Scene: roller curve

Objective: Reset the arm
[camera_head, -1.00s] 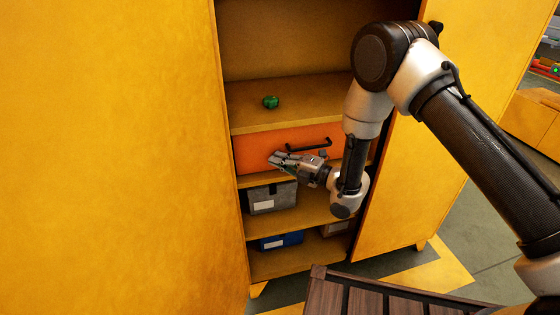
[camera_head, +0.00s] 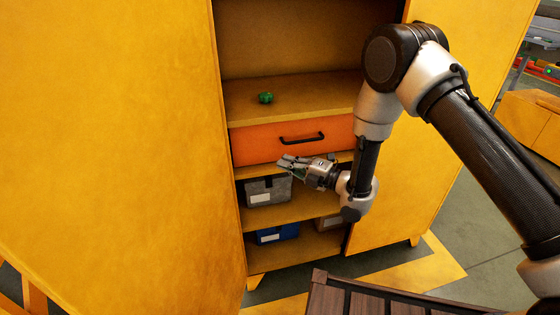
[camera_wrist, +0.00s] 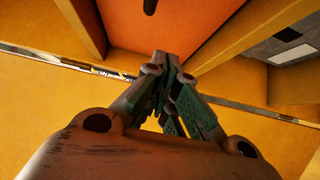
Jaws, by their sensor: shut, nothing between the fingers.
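My gripper (camera_head: 284,162) is shut and empty in front of the yellow cabinet, just below the orange drawer's black handle (camera_head: 302,139) in the head view. It appears apart from the handle. In the wrist view my gripper's fingers (camera_wrist: 168,62) meet at their tips, pointing toward the orange drawer front (camera_wrist: 170,25). My arm is bent, with its forearm hanging down in front of the cabinet's right side. The orange drawer (camera_head: 255,145) looks closed, level with the shelf.
A green object (camera_head: 266,98) lies on the shelf above the drawer. A grey bin (camera_head: 266,190) and a blue bin (camera_head: 277,234) stand on lower shelves. Open yellow doors flank the cabinet at left (camera_head: 110,140) and right (camera_head: 440,170). A dark slatted surface (camera_head: 365,300) is at the bottom.

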